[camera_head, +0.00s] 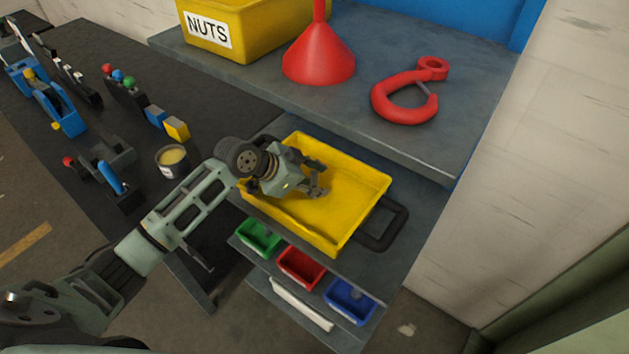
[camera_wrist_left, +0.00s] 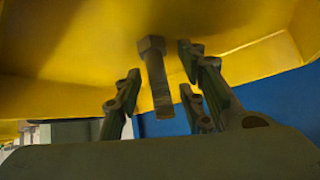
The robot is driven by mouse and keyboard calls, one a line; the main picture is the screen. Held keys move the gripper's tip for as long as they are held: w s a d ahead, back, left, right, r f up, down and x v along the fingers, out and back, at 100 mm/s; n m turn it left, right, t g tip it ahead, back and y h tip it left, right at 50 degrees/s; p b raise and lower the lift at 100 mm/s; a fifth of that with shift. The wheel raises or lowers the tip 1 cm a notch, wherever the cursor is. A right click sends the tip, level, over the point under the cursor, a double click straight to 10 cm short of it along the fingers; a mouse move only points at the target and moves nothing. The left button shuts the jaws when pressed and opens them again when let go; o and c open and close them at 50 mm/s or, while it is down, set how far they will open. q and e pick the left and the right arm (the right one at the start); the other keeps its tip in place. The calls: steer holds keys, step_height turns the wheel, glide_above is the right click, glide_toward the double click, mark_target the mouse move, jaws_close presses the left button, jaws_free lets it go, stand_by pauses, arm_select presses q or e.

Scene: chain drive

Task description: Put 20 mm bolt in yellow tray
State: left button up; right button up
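The yellow tray (camera_head: 345,222) lies on the lower shelf and also fills the upper part of the left wrist view (camera_wrist_left: 70,60). My left gripper (camera_head: 318,188) is inside the tray's outline, low over its floor. In the left wrist view its fingers are spread apart. A grey metal bolt (camera_wrist_left: 156,80) with a hexagonal head shows between the fingers, with gaps on both sides, against the yellow tray. I cannot tell whether it rests on the tray or is in the air. The bolt cannot be made out in the head view. My right gripper is out of view.
Green (camera_head: 259,237), red (camera_head: 301,267) and blue (camera_head: 350,301) bins sit in front of the tray. The upper shelf holds a yellow NUTS box (camera_head: 250,35), a red funnel (camera_head: 318,55) and a red hook (camera_head: 402,97). A dark bench with tools and a can (camera_head: 172,161) is left.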

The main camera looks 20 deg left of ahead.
arm_select(q)
steer(key=shift+r, duration=0.1)
steer(key=b+v, duration=0.2)
steer(key=v, duration=1)
